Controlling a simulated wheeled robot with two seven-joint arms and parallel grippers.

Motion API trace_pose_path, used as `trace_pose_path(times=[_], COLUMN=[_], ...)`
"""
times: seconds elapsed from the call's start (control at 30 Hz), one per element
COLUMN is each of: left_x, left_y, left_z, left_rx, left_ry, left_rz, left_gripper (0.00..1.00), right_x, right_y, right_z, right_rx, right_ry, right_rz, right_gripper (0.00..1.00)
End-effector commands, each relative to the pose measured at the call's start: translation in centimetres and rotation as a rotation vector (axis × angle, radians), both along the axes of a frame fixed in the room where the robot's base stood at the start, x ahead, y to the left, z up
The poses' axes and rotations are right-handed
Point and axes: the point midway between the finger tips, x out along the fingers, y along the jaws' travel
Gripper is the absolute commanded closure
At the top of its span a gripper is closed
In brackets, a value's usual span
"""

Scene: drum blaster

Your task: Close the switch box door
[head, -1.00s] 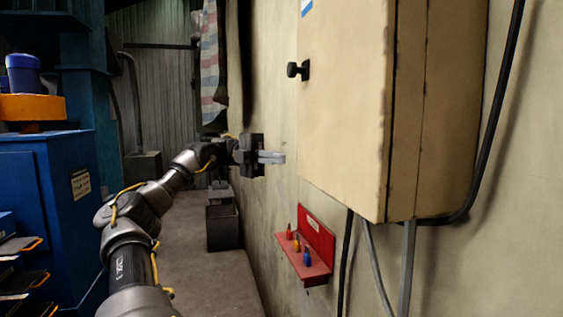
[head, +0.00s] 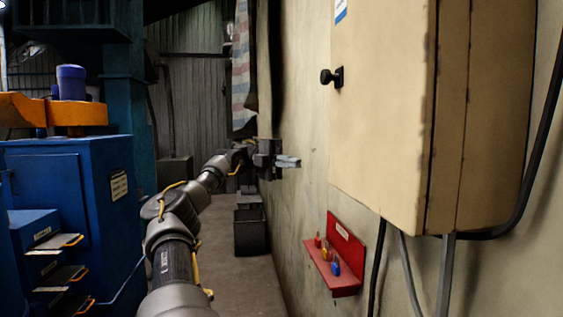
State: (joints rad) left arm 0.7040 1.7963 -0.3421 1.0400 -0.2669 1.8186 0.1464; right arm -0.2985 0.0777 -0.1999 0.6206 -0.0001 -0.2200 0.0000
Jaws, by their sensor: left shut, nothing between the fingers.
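The switch box (head: 495,130) is a cream metal cabinet on the wall at the right of the head view. Its door (head: 385,120) faces left and carries a black knob handle (head: 332,77). The door lies flush along the box's front edge, with a thin dark seam; I see no open gap. My left gripper (head: 289,162) is shut and empty. It points right, near the wall, lower than the knob and to the left of the box, apart from it. My right gripper is not in view.
A red wall rack (head: 335,262) with small coloured padlocks hangs below the box. Cables (head: 378,270) run down from the box. A blue machine (head: 75,200) stands at left, a dark bin (head: 250,232) on the floor behind my arm. The floor between is clear.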

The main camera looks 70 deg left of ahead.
Motion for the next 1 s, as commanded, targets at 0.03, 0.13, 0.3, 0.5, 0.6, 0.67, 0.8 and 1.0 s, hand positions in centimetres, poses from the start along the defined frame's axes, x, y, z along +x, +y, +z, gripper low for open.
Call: trace_pose_path(times=[0.03,0.13,0.3,0.5,0.6,0.67,0.8,1.0], left_x=[-0.2,-0.9,-1.5,-1.8,-1.9,-1.8,-1.8,-1.8], left_y=[0.9,2.4,3.9,4.5,4.5,4.5,4.5,4.4], left_z=[0.2,0.1,0.2,0.0,0.0,0.0,0.0,0.0], left_rx=[-0.003,-0.001,-0.002,-0.001,-0.001,-0.001,-0.001,0.0], left_ry=[0.003,0.003,0.0,0.001,0.0,0.0,0.0,0.0], left_rz=[0.003,0.002,0.001,0.0,0.0,0.0,0.0,0.0], left_gripper=[1.0,1.0,1.0,1.0,1.0,1.0,1.0,1.0], right_x=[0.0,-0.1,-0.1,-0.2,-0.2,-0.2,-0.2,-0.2], right_y=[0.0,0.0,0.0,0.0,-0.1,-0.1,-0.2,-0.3], right_z=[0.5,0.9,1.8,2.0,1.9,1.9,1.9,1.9], right_rx=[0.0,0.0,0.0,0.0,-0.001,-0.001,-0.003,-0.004], right_ry=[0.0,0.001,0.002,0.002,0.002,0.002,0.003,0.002], right_rz=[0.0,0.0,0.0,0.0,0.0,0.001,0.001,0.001], right_gripper=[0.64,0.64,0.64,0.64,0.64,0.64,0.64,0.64])
